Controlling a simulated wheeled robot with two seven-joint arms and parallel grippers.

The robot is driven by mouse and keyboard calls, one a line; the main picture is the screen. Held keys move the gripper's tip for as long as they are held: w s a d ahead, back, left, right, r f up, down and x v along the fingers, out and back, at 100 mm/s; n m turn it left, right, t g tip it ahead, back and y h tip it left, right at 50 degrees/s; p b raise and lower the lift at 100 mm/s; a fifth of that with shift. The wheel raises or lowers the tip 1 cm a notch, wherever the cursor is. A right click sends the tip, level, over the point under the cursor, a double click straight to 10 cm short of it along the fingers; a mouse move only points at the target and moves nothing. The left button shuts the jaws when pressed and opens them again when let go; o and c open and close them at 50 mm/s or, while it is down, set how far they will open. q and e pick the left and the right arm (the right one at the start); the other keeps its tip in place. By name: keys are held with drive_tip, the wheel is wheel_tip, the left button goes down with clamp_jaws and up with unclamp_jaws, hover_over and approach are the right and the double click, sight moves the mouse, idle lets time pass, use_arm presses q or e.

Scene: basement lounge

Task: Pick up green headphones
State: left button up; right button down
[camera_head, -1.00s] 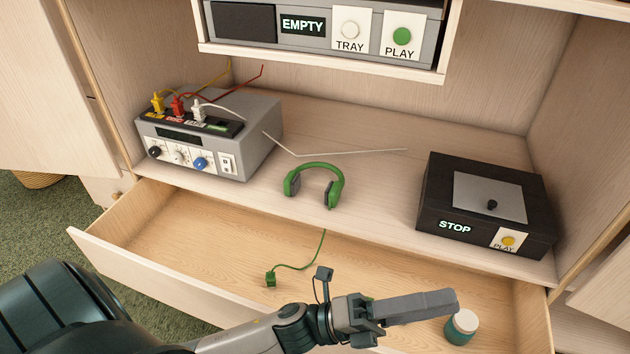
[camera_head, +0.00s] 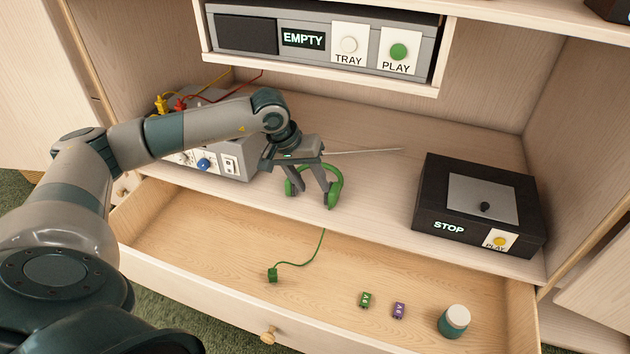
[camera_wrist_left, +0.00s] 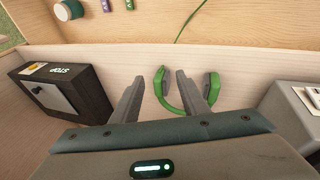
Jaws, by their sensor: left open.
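The green headphones (camera_head: 336,186) lie on the shelf between the grey box and the black box. They have a green band and dark ear pads. My left gripper (camera_head: 314,194) is open and points down over them, hiding part of the band and cups. In the left wrist view the headphones (camera_wrist_left: 188,108) show past the fingers, with the right finger overlapping the band. The left wrist view also shows my left gripper (camera_wrist_left: 160,80) with its fingers apart and nothing held. My right gripper is not in view.
The grey box (camera_head: 246,160) with plugs and knobs stands close left, partly behind my arm. The black STOP box (camera_head: 430,190) stands right. An antenna rod (camera_head: 365,152) runs behind. The open drawer (camera_head: 210,235) holds a green plug (camera_head: 272,275), two small cells and a jar (camera_head: 454,320).

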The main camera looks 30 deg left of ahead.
use_arm(q)
drive_tip(key=w+a+r+y, duration=0.1)
drive_tip(key=a+r, duration=0.1)
drive_tip(key=a, duration=0.3)
drive_tip(key=w+a+r+m+y, duration=0.1)
drive_tip(key=a+r+y, duration=0.1)
drive_tip(key=a, duration=0.3)
drive_tip(key=shift+a+r+t, duration=0.2)
drive_tip(key=shift+r+t, duration=0.2)
drive_tip(key=shift+r, duration=0.25)
drive_tip(key=shift+w, duration=0.1)
drive_tip(key=x, duration=1.1)
drive_tip(key=shift+w+a+f, duration=0.1)
drive_tip(key=shift+f, duration=0.2)
drive_tip(key=shift+f, duration=0.1)
drive_tip(key=shift+x, duration=2.85)
clamp_jaws()
